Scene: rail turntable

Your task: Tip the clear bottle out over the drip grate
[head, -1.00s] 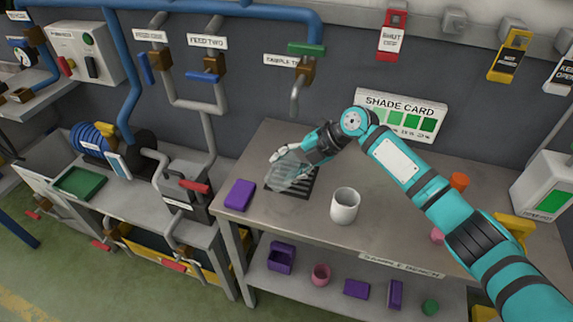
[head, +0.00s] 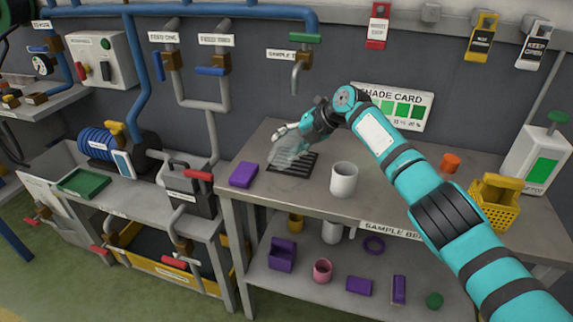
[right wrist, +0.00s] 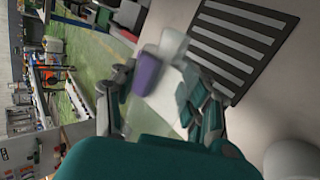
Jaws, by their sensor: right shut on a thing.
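The clear bottle (head: 289,153) is over the drip grate (head: 302,166) on the bench, tilted well over. My right gripper (head: 301,132) is shut on it, and its arm comes in from the right. In the right wrist view the see-through bottle (right wrist: 172,62) lies between the fingers of my right gripper (right wrist: 160,92), and the slotted grate (right wrist: 238,42) is beside it. I cannot tell whether anything is in the bottle or flowing out. My left gripper is not in view.
A white mug (head: 344,182) stands right of the grate, and a purple block (head: 243,174) lies left of it. A sample tap (head: 296,72) hangs above the back. A yellow basket (head: 493,208) and an orange item (head: 450,163) are at the right.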

